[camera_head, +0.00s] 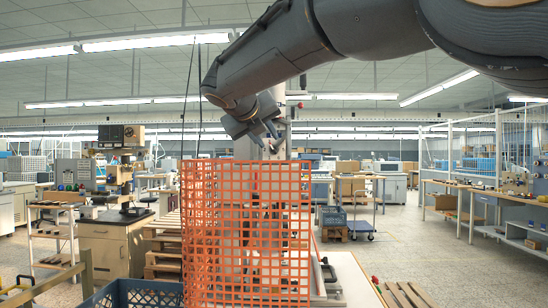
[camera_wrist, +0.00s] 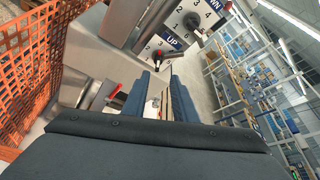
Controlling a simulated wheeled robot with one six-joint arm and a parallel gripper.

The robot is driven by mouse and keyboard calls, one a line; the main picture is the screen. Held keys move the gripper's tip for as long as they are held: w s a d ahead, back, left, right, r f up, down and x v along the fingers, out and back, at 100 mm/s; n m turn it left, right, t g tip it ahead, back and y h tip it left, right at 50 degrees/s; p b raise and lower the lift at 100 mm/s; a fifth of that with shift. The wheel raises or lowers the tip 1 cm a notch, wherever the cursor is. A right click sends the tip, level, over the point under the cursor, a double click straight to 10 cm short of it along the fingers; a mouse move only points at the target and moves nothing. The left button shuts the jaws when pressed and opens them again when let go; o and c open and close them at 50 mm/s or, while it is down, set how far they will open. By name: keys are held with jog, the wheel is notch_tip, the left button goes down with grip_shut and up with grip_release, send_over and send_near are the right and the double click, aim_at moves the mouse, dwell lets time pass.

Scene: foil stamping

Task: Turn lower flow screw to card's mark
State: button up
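In the wrist view, a grey machine panel (camera_wrist: 130,16) carries two numbered dials. The dial by the blue UP label (camera_wrist: 171,42) has a dark screw or knob with red on it (camera_wrist: 158,58). The dial by the DOWN label (camera_wrist: 211,5) has another dark knob (camera_wrist: 193,23). Which one sits lower cannot be told from this tilted view. My gripper (camera_wrist: 158,80) is open and empty, its two fingers apart just short of the UP dial. In the head view my gripper (camera_head: 264,137) hangs above the orange mesh. I cannot make out a card.
An orange mesh guard (camera_head: 246,233) stands before the machine; it also shows at the left of the wrist view (camera_wrist: 42,60). A blue crate (camera_head: 130,294) is at the front left, with a wooden pallet (camera_head: 163,245) behind. Open floor (camera_head: 415,240) lies right.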

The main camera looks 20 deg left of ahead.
aim_at(273, 149)
jog(key=x, duration=0.2)
jog(key=p+x, duration=0.1)
jog(key=x, duration=0.1)
jog(key=p+x, duration=0.1)
jog(key=x, duration=0.1)
jog(key=shift+a+f, duration=0.1)
jog(key=shift+a, duration=0.2)
jog(key=shift+x, duration=0.75)
jog(key=shift+d, duration=0.15)
grip_shut()
